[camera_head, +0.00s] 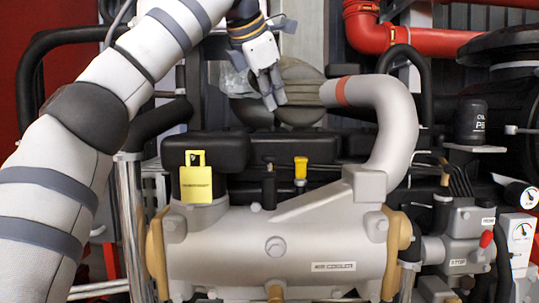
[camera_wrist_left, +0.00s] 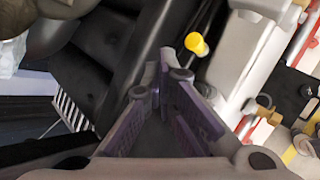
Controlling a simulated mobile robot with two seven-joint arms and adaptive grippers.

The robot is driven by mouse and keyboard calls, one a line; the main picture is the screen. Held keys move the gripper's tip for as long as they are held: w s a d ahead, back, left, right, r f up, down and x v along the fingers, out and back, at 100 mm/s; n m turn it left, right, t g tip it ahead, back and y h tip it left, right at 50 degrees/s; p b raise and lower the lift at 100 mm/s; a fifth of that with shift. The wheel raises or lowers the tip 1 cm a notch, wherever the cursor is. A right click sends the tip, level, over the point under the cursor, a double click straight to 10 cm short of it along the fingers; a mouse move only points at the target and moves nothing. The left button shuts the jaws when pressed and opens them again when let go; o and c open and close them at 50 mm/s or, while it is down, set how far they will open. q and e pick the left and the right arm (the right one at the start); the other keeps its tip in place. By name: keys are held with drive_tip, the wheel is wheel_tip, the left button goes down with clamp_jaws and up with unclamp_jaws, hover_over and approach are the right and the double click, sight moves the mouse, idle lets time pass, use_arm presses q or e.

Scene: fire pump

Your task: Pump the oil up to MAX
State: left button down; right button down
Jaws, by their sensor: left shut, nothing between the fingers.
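My left gripper (camera_head: 272,100) hangs from the top of the head view, above and behind the grey engine block, with its fingers together and nothing between them. In the left wrist view its fingertips (camera_wrist_left: 163,72) lie left of and below a yellow knob (camera_wrist_left: 196,43). The yellow knob also stands upright on the engine in the head view (camera_head: 301,168), apart from the gripper. A red-tipped lever (camera_head: 486,239) and two round gauges (camera_head: 521,231) are at the lower right. No MAX mark is readable.
A grey curved pipe (camera_head: 392,120) rises right of the gripper. A yellow tag (camera_head: 195,183) stands on the grey cooler body (camera_head: 275,245). Red pipes (camera_head: 370,30) cross the upper right. Black hoses and covers crowd the back.

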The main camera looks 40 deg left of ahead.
sight(273, 155)
use_arm(q)
wheel_tip(273, 155, down, 8)
drive_tip(key=shift+r, duration=0.25)
idle(1.5)
drive_tip(key=shift+f, duration=0.4)
drive_tip(key=shift+f, duration=1.15)
idle(0.8)
drive_tip(key=shift+r, duration=1.55)
drive_tip(key=shift+r, duration=2.5)
